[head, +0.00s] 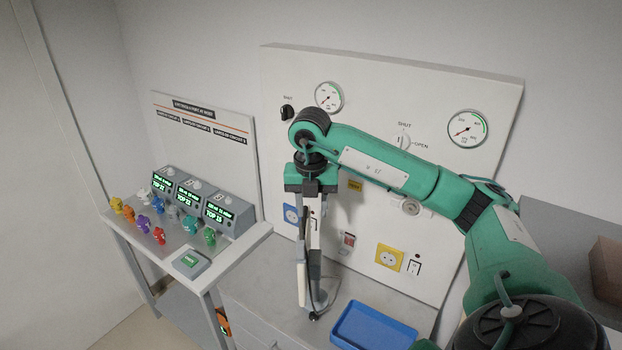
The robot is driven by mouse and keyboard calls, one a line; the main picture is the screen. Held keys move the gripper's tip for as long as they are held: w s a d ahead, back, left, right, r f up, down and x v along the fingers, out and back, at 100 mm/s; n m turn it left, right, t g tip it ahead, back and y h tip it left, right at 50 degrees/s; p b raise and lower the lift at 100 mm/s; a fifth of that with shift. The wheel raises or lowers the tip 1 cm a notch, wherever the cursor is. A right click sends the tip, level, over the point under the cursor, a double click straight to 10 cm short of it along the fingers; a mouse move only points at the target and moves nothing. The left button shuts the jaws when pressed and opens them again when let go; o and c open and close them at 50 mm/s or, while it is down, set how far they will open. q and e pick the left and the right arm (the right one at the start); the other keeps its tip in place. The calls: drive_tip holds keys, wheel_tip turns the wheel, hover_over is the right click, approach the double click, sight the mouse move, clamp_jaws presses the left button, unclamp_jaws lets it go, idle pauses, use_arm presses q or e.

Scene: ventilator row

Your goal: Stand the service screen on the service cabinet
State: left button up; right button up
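The service cabinet (262,296) is the low grey unit with drawers below the wall panel. The service screen (302,268) is a thin pale slab with a dark edge, seen nearly edge-on and upright, with a grey foot at its bottom. It is at the cabinet's top, left of the blue tray. Whether its foot touches the top is hard to tell. My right gripper (312,215) points down over it, with its fingers at the slab's upper part, and looks shut on it. The fingertips are partly hidden. My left gripper is not in view.
A blue tray (372,328) lies on the cabinet's right part. The wall panel (375,100) with gauges, switches and sockets stands close behind. At left, a table (250,238) carries three display boxes, several coloured figures and a green-buttoned box (190,261). A brown box (606,265) is at far right.

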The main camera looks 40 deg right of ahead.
wheel_tip(320, 180, up, 18)
drive_tip(key=p, duration=0.7)
drive_tip(key=shift+s+a, duration=0.15)
drive_tip(key=shift+a, duration=0.2)
drive_tip(key=shift+f, duration=0.1)
idle(0.3)
